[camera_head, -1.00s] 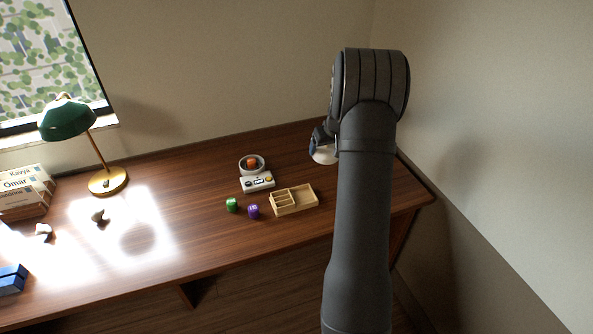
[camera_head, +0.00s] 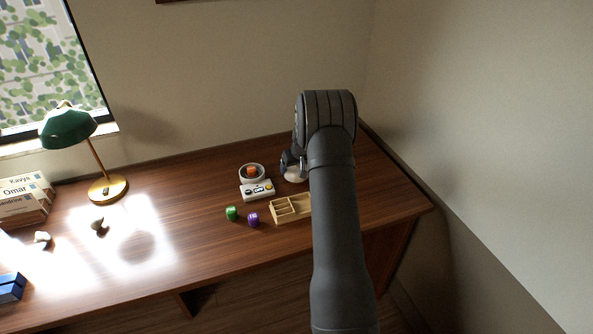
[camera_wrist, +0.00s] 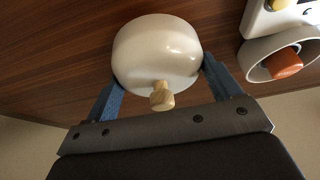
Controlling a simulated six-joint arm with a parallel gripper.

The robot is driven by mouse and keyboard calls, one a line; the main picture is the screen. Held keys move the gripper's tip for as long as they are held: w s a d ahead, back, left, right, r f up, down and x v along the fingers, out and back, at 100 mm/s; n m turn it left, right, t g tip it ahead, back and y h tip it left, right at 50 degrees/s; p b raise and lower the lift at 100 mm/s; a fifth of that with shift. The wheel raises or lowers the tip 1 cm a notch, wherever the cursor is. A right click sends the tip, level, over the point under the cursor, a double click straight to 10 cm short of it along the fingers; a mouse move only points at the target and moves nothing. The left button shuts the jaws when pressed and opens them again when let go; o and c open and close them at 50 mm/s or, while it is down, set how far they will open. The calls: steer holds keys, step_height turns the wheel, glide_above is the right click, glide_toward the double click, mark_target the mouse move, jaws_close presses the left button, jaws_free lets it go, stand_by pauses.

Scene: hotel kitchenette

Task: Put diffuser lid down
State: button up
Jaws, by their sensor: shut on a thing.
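The diffuser lid is a white rounded dome (camera_wrist: 158,52) with a small wooden knob. In the wrist view it sits between the two blue fingers of my gripper (camera_wrist: 160,85), which are shut on its sides. In the head view the lid (camera_head: 295,174) is partly hidden by my arm, near the back right of the desk. It is close above or on the desk top; I cannot tell which.
A grey round dish with an orange piece (camera_head: 252,172) and a white control box (camera_head: 257,190) stand just left of the lid. A lamp (camera_head: 68,128) stands left.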

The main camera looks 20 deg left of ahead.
steer(key=shift+f, duration=0.85)
steer(key=shift+f, duration=0.1)
steer(key=o, duration=0.9)
steer(key=v, duration=1.2)
